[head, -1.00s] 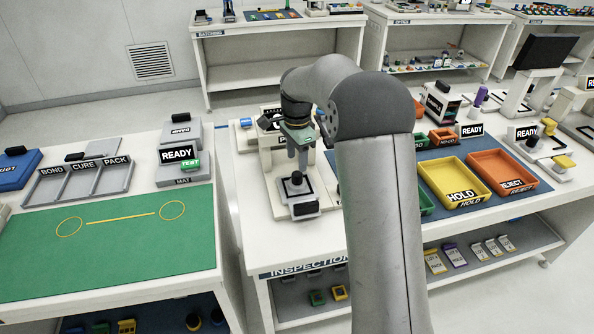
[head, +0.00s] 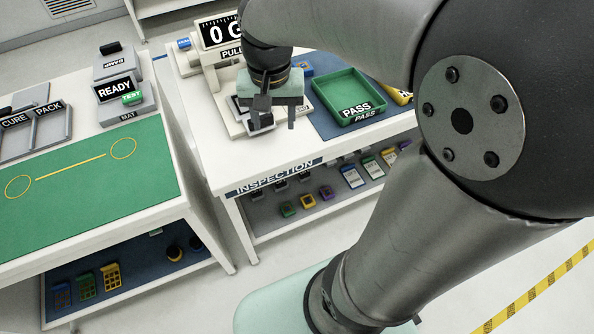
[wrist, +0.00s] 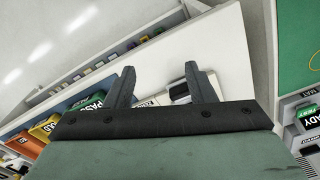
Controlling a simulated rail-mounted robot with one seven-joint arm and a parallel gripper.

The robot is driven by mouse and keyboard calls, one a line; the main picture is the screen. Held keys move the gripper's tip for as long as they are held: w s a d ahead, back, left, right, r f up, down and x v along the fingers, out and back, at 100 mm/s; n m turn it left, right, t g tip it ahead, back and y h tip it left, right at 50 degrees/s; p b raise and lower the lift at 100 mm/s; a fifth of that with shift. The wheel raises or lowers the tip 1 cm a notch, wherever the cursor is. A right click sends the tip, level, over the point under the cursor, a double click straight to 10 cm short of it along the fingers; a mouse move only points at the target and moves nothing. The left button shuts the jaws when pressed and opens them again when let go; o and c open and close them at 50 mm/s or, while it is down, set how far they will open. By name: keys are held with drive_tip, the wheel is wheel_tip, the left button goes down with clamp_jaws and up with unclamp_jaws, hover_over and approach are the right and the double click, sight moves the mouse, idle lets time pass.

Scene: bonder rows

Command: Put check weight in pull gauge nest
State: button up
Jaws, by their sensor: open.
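The pull gauge (head: 222,62) is a pale machine with a "0 G" display on the inspection bench, at the top centre of the head view. My gripper (head: 277,120) is open, with fingers pointing down over the gauge's front base, hiding much of it. A small pale block with a dark face (head: 260,122) shows just beneath the fingers. In the wrist view my gripper (wrist: 160,68) has its fingers apart with nothing between them. A white and dark part (wrist: 180,91) shows beyond, near the right finger. I cannot make out the check weight or the nest for certain.
A green PASS tray (head: 348,97) sits right of the gauge on a blue mat. A shelf below holds small coloured blocks (head: 307,201) and cards. A bench with a green mat (head: 90,165) stands left across a narrow gap.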

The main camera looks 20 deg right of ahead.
drive_tip(key=s+f+n, duration=0.4)
drive_tip(key=s, duration=0.7)
drive_tip(key=shift+s+f+n, duration=0.3)
drive_tip(key=shift+s+f, duration=0.05)
